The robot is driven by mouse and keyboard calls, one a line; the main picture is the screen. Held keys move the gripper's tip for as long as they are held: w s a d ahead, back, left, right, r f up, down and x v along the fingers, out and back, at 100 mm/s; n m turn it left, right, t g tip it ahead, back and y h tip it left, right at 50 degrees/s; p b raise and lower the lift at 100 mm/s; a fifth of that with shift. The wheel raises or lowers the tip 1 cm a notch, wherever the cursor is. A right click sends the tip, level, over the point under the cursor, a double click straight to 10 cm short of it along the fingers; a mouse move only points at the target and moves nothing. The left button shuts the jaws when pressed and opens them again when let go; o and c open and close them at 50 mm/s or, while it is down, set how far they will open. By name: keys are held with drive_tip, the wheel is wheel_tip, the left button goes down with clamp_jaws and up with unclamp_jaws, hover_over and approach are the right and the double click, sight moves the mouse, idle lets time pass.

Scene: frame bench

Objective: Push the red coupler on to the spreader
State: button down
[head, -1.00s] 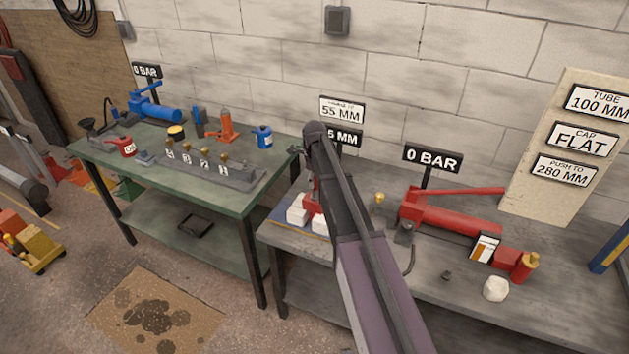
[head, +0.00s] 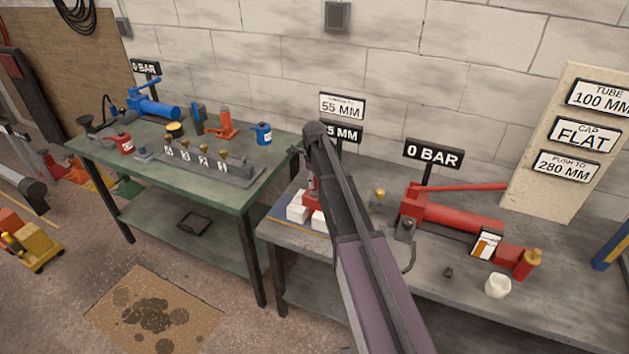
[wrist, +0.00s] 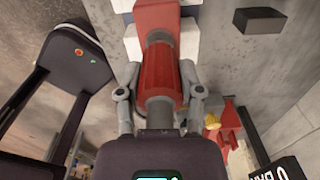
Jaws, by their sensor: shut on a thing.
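The red coupler (wrist: 160,75) is a ribbed red sleeve with grey ends, in the middle of the wrist view. My gripper (wrist: 158,68) is shut on it, one grey finger on each side. The coupler lines up with the red spreader (wrist: 156,14) beyond it, and a grey collar shows between the two. I cannot tell whether the coupler is fully seated. In the head view the spreader (head: 311,203) shows as a small red part among white blocks, mostly hidden behind my arm. My fingers and the coupler are hidden there.
White blocks (head: 297,213) flank the spreader on the grey bench (head: 430,297). A sign reading 55 MM (head: 342,105) stands behind my arm.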

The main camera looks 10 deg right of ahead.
drive_tip(key=shift+f+b, duration=0.55)
drive_tip(key=shift+f, duration=0.1)
drive_tip(key=shift+c, duration=0.8)
unclamp_jaws()
drive_tip(key=shift+r, duration=0.1)
drive_tip(key=shift+r, duration=0.1)
wheel_tip(320, 180, up, 10)
drive_tip(key=p, duration=1)
drive_tip(key=shift+f, duration=0.2)
drive_tip(key=shift+s, duration=0.1)
drive_tip(key=s+a+n, duration=0.1)
drive_tip(key=s+n, duration=2.4)
drive_tip(key=s, duration=0.4)
drive_tip(key=shift+n, duration=0.4)
